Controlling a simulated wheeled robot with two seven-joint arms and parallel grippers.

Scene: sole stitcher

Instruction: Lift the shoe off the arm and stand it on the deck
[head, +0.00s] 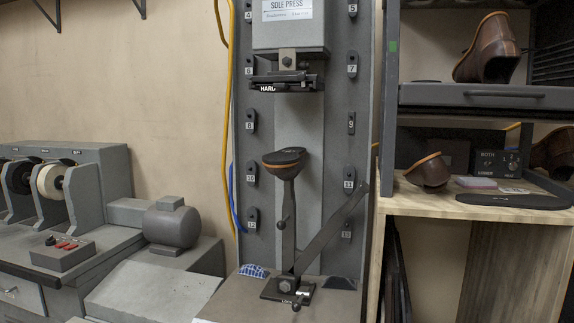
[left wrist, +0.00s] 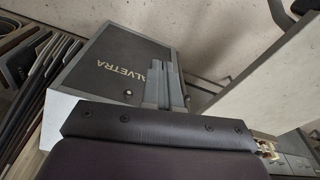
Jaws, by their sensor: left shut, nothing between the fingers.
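In the head view, a dark shoe with a tan welt (head: 285,158) sits sole-up on top of an upright metal post (head: 289,215) in the sole press. No gripper shows in the head view. In the left wrist view, my left gripper (left wrist: 165,82) is shut and empty, its grey fingers close together in front of a dark panel lettered "ALVETRA" (left wrist: 115,68). No shoe shows in that view. A brown shoe (head: 488,50) stands on a grey shelf (head: 480,96) at the upper right. I cannot tell which surface is the deck.
A second shoe piece (head: 428,172) and a flat black sole (head: 515,201) lie on the wooden bench (head: 470,211). The press head (head: 288,82) hangs above the post. A slanted bar (head: 335,228) crosses beside the post. A grinder bench (head: 80,260) stands left.

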